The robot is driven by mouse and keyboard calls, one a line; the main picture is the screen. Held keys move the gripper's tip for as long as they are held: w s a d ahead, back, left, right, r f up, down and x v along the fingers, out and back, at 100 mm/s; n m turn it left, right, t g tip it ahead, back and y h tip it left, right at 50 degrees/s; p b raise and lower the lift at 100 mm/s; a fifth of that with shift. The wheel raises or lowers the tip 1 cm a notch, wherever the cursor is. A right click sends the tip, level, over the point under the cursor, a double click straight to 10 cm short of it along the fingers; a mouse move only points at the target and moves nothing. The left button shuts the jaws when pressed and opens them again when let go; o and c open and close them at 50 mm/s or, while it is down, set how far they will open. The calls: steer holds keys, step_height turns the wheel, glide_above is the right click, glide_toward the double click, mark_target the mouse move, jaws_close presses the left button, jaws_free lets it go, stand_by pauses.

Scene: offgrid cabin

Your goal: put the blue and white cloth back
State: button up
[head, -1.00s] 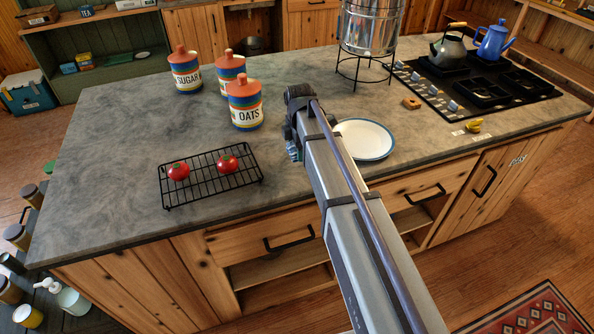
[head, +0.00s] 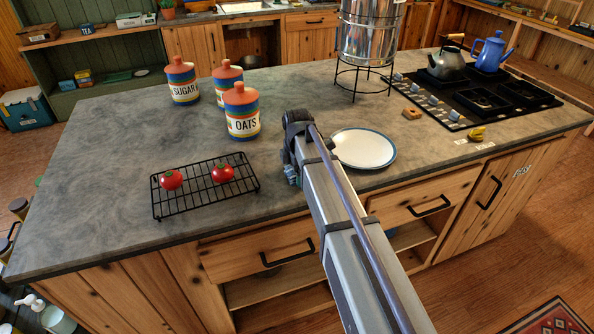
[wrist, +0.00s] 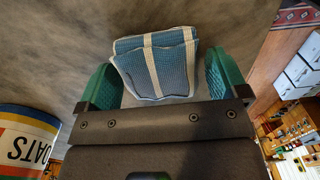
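The blue and white cloth (wrist: 156,64) shows in the wrist view as a folded, textured blue bundle with pale stripes, over the grey countertop. My gripper (wrist: 160,62) has its two green fingers apart, one on each side of the cloth. The left finger is close to the cloth's edge, and a gap shows at the right finger. I cannot tell whether either finger touches it. In the head view my arm ends over the counter, left of the plate, and hides most of my gripper (head: 292,172); I cannot make out the cloth there.
A wire rack (head: 207,199) with two tomatoes lies left of my arm. The oats jar (head: 242,112) stands just behind, with two more jars. A blue-rimmed plate (head: 364,149) is close on the right. A metal dispenser (head: 368,32) on a stand and the stove (head: 478,97) are farther back.

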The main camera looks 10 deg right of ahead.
steer(key=shift+o, duration=0.6)
step_height(320, 180, up, 13)
steer(key=p, duration=1.3)
steer(key=s+m, duration=1.9)
steer(key=s, duration=0.4)
steer(key=shift+f+b, duration=0.35)
